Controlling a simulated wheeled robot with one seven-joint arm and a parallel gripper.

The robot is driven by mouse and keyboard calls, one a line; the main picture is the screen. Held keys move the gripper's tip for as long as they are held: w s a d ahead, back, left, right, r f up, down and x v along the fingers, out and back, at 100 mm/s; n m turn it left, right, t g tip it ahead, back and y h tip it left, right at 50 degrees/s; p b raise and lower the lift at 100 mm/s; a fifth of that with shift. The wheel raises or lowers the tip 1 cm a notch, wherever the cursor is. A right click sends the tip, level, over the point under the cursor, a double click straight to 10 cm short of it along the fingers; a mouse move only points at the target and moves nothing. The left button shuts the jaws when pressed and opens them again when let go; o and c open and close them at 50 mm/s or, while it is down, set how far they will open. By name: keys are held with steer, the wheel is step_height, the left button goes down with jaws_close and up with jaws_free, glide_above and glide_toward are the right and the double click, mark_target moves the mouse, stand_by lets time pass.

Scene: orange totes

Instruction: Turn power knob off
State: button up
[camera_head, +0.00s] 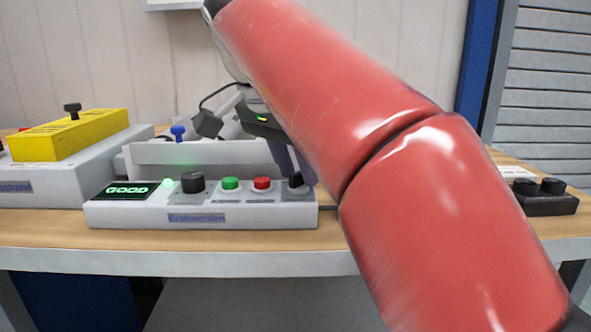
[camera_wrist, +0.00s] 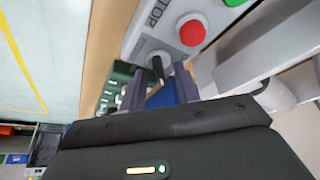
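A white control box (camera_head: 140,215) sits on the table, with a lit green "GOOD" display and a green light at its left. A black knob (camera_head: 192,182) is left of the green button (camera_head: 230,184) and red button (camera_head: 262,184). Another black knob (camera_head: 296,182) is at the right end. In the wrist view this right-end knob (camera_wrist: 157,66) stands on a round grey base beside the red button (camera_wrist: 192,32). My gripper (camera_wrist: 160,80) has its purple fingers apart, one on each side of that knob's line. I cannot tell whether they touch it. My arm hides part of the head view.
A low white wall (camera_head: 205,152) stands behind the box. At the left is a white unit with a yellow block (camera_head: 68,135) on it. A black box with two knobs (camera_head: 545,196) is at the right. The table's front edge is close to the control box.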

jaws_close()
steer(key=shift+n, duration=0.4)
steer(key=shift+d+n+t+y, duration=0.15)
steer(key=shift+n+t+y, duration=0.2)
steer(key=shift+n, duration=0.65)
steer(key=n+y, duration=0.1)
steer(key=n, duration=0.2)
steer(key=shift+d+r+n+t, duration=0.1)
steer(key=shift+n+t, duration=0.2)
steer(key=shift+t, duration=0.05)
steer(key=n+y+p, duration=0.1)
steer(key=n, duration=0.2)
steer(key=n+y+p, duration=0.2)
steer(key=n, duration=0.1)
steer(key=shift+d+p, duration=0.15)
steer(key=shift+p, duration=0.15)
steer(key=n+p, duration=0.1)
steer(key=n, duration=0.1)
steer(key=n+g+y+p, duration=0.1)
steer(key=n, duration=0.2)
steer(key=shift+y, duration=0.25)
steer(key=shift+n+p, duration=0.3)
steer(key=shift+n, duration=0.1)
